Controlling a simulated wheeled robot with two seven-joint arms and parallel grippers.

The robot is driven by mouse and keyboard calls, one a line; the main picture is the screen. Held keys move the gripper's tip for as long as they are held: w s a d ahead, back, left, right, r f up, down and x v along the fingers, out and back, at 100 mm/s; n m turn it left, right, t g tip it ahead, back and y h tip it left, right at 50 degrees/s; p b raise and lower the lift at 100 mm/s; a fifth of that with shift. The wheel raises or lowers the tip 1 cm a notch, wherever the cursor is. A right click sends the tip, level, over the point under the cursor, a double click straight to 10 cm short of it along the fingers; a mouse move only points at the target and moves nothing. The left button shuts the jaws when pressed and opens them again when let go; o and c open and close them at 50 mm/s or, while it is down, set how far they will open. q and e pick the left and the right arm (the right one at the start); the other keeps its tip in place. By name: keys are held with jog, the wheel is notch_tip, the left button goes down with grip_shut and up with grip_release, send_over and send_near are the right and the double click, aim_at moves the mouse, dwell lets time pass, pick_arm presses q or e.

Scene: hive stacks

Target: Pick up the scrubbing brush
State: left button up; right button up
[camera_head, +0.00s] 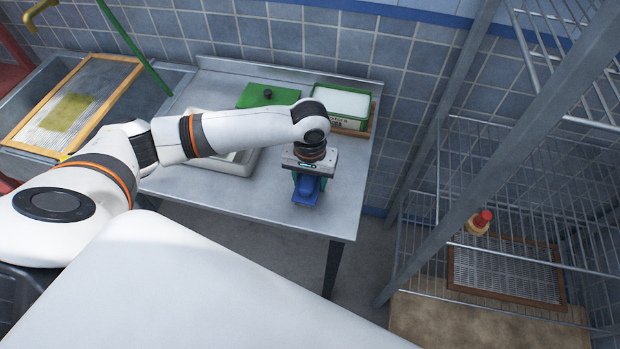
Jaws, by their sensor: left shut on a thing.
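The scrubbing brush (306,194) looks blue and is under my left gripper (309,174), near the front right of the steel table. My left arm reaches in from the left, and its gripper points down and is shut on the brush. The gripper body hides the upper part of the brush. I cannot tell whether the brush touches the tabletop. My right gripper is not in view.
A sink with a wood-framed screen (75,66) is left. A wire rack (420,240) with a red-topped object (480,222) stands right.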

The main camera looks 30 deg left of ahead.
pick_arm(q)
notch_tip(320, 180, up, 10)
jog(key=shift+r, duration=0.1)
jog(key=o, duration=0.5)
jog(key=shift+c, duration=0.2)
jog(key=c, duration=0.3)
jog(key=shift+c, duration=0.2)
